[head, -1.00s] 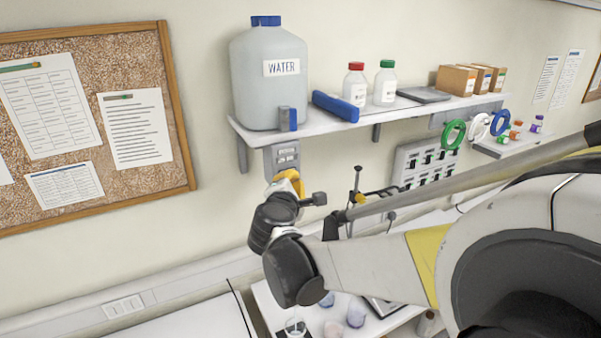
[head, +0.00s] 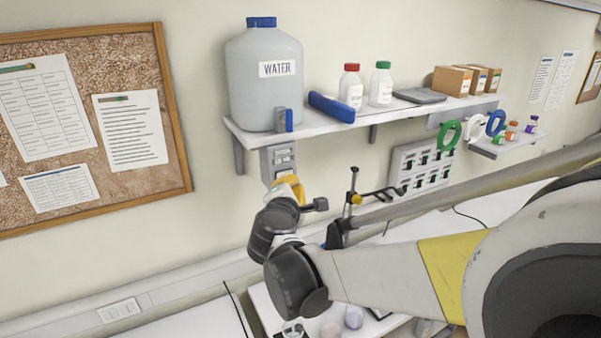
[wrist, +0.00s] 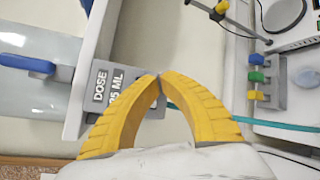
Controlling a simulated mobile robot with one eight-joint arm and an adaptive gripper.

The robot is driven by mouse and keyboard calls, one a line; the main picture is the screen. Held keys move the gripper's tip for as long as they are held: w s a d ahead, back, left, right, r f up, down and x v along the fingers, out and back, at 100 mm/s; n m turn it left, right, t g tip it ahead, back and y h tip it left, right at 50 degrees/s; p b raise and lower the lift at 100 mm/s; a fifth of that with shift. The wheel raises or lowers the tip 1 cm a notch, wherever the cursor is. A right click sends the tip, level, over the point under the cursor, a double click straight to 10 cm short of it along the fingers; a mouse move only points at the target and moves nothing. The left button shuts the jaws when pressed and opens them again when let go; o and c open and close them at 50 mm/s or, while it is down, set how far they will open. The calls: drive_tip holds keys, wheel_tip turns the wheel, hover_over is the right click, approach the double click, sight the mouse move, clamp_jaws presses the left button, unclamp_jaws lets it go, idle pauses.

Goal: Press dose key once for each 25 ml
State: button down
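The grey dose unit (head: 279,165) hangs under the left end of the shelf, below the big water jug (head: 265,85). In the wrist view its grey plate reads "DOSE" and "25 ML" (wrist: 101,83), partly covered by my left finger. My gripper (wrist: 159,76) has two curved yellow fingers whose tips meet, with nothing between them. In the head view my yellow gripper (head: 293,187) is just below and right of the dose unit's face. I cannot tell whether it touches the key.
The shelf (head: 350,118) carries a blue object (head: 332,107), bottles and boxes. A switch panel (head: 421,165) is on the wall to the right. Beakers (head: 353,318) stand on the bench below, partly behind my arm. A stand with coloured clips (wrist: 258,77) is at right in the wrist view.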

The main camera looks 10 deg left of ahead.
drive_tip(key=shift+s, duration=0.1)
drive_tip(key=s+d, duration=0.1)
drive_tip(key=s, duration=0.1)
drive_tip(key=s+d, duration=0.1)
drive_tip(key=d, duration=0.1)
drive_tip(key=shift+s, duration=0.4)
idle(0.4)
drive_tip(key=s+d+f+m+g+h+b, duration=0.15)
drive_tip(key=s+d+f+m+b, duration=0.35)
drive_tip(key=d+f+b, duration=0.5)
drive_tip(key=s+d+f+m+g+h+b, duration=0.1)
drive_tip(key=s+d+f+m+g+b, duration=0.2)
drive_tip(key=d+f+m+b, duration=0.6)
drive_tip(key=s+d+f+m+g+b, duration=0.1)
drive_tip(key=s+d+f+m+b, duration=0.2)
drive_tip(key=s+f, duration=0.3)
drive_tip(key=s+d+f+m+g+y+b, duration=0.1)
drive_tip(key=s+d+f+m+b, duration=0.2)
drive_tip(key=s+f+b, duration=0.3)
drive_tip(key=s+d+f+m+g+y+b, duration=0.1)
drive_tip(key=s+d+f+m+g+b, duration=0.1)
drive_tip(key=f, duration=0.7)
drive_tip(key=s+d+m+b, duration=0.1)
drive_tip(key=s+m+b, duration=0.1)
drive_tip(key=s+b, duration=0.1)
drive_tip(key=shift+s+d, duration=0.25)
drive_tip(key=shift+s, duration=0.2)
